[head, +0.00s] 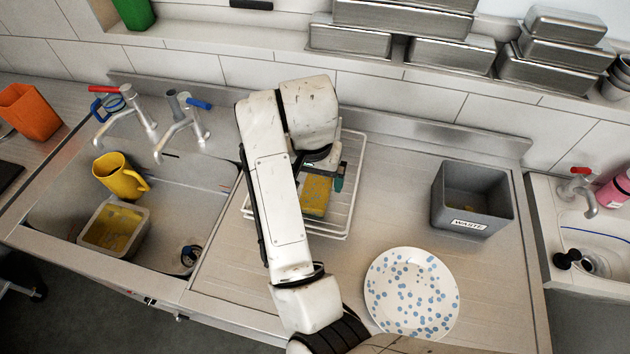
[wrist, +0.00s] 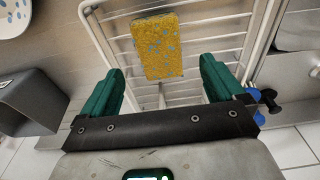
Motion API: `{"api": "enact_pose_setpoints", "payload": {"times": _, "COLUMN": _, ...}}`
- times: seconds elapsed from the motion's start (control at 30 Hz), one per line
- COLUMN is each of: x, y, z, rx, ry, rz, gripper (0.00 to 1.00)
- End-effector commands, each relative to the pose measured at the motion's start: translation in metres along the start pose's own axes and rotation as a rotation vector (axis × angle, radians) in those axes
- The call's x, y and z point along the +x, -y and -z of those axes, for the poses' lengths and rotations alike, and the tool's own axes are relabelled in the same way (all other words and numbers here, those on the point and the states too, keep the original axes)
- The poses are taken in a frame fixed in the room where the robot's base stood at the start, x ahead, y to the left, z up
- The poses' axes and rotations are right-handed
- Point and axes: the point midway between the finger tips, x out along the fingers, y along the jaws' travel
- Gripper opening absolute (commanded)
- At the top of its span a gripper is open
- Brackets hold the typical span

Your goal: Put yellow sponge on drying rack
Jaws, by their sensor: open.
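The yellow sponge (head: 316,194), with blue-grey specks, lies on the white wire drying rack (head: 345,205) on the steel drainboard. In the wrist view the sponge (wrist: 157,46) rests across the wires of the rack (wrist: 205,38), inside its rim. My gripper (head: 322,172) is over the rack, close to the sponge and partly hidden by my arm. In the wrist view my gripper (wrist: 160,80) shows two green fingers spread apart with nothing between them. The sponge lies just beyond the fingertips, apart from them.
A blue-spotted white plate (head: 411,292) lies on the drainboard, with a grey waste bin (head: 472,198) behind it to the right. The sink at left holds a yellow jug (head: 119,177) and a grey tub (head: 113,229). Taps (head: 182,122) and a wall stand behind.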

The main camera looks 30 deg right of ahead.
Motion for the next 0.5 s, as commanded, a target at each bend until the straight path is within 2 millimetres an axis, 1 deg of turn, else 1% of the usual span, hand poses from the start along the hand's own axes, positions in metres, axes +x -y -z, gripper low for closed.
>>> {"api": "enact_pose_setpoints", "payload": {"times": 0.03, "x": -0.017, "y": 0.002, "z": 0.000, "rx": -0.001, "ry": 0.001, "rz": 0.005, "gripper": 0.95}}
{"api": "enact_pose_setpoints", "payload": {"times": 0.1, "x": -0.028, "y": 0.002, "z": 0.000, "rx": 0.000, "ry": 0.000, "rz": 0.006, "gripper": 0.95}}
{"api": "enact_pose_setpoints", "payload": {"times": 0.2, "x": -0.040, "y": 0.001, "z": 0.000, "rx": 0.001, "ry": 0.000, "rz": 0.003, "gripper": 0.95}}
{"api": "enact_pose_setpoints", "payload": {"times": 0.33, "x": -0.049, "y": 0.001, "z": 0.000, "rx": 0.000, "ry": 0.000, "rz": 0.001, "gripper": 0.95}}
{"api": "enact_pose_setpoints", "payload": {"times": 0.5, "x": -0.052, "y": 0.000, "z": 0.000, "rx": 0.000, "ry": 0.000, "rz": -0.001, "gripper": 0.95}}
